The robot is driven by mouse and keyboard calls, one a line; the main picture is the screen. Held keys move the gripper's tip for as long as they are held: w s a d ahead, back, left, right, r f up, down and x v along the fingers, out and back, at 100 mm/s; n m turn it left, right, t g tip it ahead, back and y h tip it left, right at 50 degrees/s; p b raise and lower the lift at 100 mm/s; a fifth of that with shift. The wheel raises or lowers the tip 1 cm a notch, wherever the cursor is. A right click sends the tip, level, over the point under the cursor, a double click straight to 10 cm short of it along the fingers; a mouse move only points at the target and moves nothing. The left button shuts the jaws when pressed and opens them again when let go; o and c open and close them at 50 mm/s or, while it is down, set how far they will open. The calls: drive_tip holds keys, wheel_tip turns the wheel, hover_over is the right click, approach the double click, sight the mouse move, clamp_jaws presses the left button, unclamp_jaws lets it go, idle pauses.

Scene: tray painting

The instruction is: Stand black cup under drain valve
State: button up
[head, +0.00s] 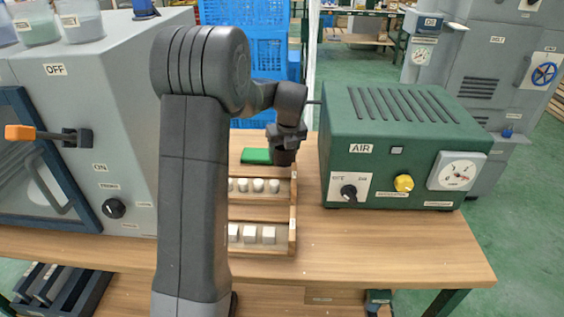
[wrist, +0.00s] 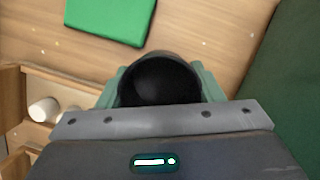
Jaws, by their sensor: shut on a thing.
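The black cup (wrist: 160,82) sits between the pale green fingers of my gripper (wrist: 163,72) in the wrist view, its dark round opening facing the camera. My gripper is shut on it. In the head view my gripper (head: 287,134) is above the bench, left of the green AIR box (head: 395,140), with the dark cup (head: 284,157) below it. I cannot make out a drain valve for certain in either view.
A wooden rack (head: 292,222) with several small white pieces stands near the bench front. A flat green block (head: 256,156) lies behind it. A grey OFF/ON machine (head: 110,130) stands left. Bare bench (head: 390,245) lies before the AIR box.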

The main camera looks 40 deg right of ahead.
sight(283, 160)
drive_tip(key=shift+f, duration=1.9)
drive_tip(key=shift+f, duration=0.15)
drive_tip(key=o, duration=1)
drive_tip(key=shift+c, duration=0.2)
